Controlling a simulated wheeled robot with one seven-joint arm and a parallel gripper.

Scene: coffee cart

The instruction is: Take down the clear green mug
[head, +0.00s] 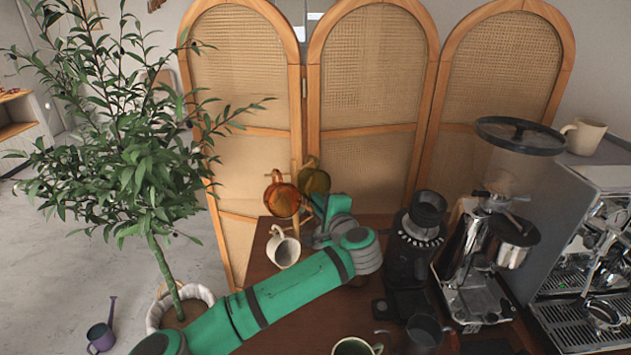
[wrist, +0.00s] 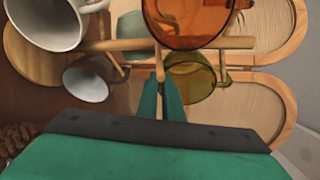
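The clear green mug (head: 315,181) looks olive and hangs on a wooden mug tree (head: 297,165). In the wrist view the green mug (wrist: 188,80) is right of centre, partly behind my fingers. My gripper (head: 322,206) is at the mug's lower side in the head view. In the wrist view the two teal fingertips of my gripper (wrist: 161,88) are a small gap apart at the mug's left edge. I cannot tell whether they grip its wall. A clear orange mug (head: 283,199) hangs just left, also close in the wrist view (wrist: 188,22).
A white mug (head: 285,250) is low on the tree's left. A black grinder (head: 415,240) and an espresso machine (head: 590,240) stand right. More mugs (head: 355,346) are at the front. A folding screen (head: 370,110) is behind; a potted tree (head: 150,170) is left.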

